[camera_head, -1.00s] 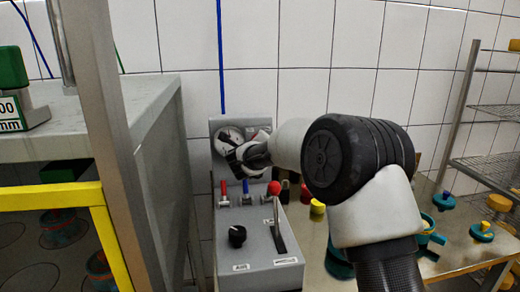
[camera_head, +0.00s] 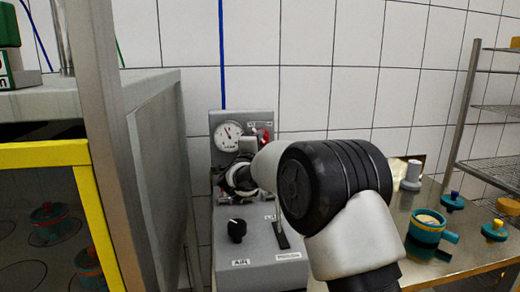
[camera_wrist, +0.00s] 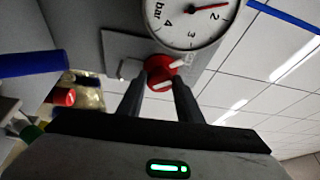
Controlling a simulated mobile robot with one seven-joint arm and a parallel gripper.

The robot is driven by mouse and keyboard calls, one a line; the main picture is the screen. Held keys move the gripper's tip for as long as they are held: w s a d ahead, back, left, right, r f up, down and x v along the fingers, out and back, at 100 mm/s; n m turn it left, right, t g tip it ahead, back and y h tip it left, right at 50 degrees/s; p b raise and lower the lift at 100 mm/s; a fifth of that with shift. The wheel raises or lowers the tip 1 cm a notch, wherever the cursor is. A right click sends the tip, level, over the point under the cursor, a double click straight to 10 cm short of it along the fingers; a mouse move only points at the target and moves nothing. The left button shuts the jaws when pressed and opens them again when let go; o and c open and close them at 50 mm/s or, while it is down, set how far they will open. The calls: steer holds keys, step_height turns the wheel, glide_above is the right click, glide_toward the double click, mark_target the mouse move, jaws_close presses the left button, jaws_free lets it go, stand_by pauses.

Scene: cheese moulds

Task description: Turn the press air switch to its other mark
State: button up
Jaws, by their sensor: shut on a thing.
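A red knob (camera_head: 263,133) with a white pointer sits right of a round gauge (camera_head: 228,136) on the grey upright panel. In the wrist view the red knob (camera_wrist: 161,73) lies between the tips of my gripper (camera_wrist: 159,88), beside the gauge (camera_wrist: 188,18). My gripper (camera_head: 238,178) is shut on the red knob; its fingertips are hard to make out in the head view. A black knob (camera_head: 236,229) on the console above the AIR label stands free. Which way the red knob's pointer reads against its marks is too small to tell.
The grey console (camera_head: 258,272) carries a lever (camera_head: 281,236) partly behind my arm. A yellow frame (camera_head: 45,154) and grey cabinet (camera_head: 155,150) stand close at left. Teal moulds (camera_head: 427,228) stand on the table at right, before a wire rack (camera_head: 495,145).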

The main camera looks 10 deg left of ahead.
steer(key=shift+n+b, duration=0.3)
steer(key=shift+n, duration=0.2)
steer(key=o, duration=1)
steer(key=shift+o, duration=0.2)
steer(key=s+a+f, duration=0.2)
steer(key=s, duration=1.5)
steer(key=shift+s+d, duration=0.1)
steer(key=shift+s, duration=0.05)
